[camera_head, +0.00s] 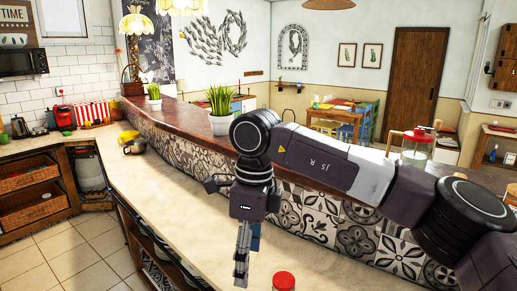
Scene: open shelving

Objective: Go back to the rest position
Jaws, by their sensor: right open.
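My right gripper (242,272) hangs fingers-down from my right arm, which comes in from the right across the middle of the view. It is open, seen nearly side-on, and I see nothing between its fingers. It is above or in front of the pale counter (190,205); the exact height is hard to tell. My left gripper is not in view. A jar with a red lid (284,280) stands just right of the right gripper, cut off by the bottom edge and apart from it.
A raised dark wooden bar top (185,115) with patterned tiles runs behind the counter. Potted plants (220,110) stand on it, one close behind my arm. A glass jar (415,150) is at the right. A yellow and a dark object (134,146) lie at the counter's far end. Tiled floor (75,255) is clear at left.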

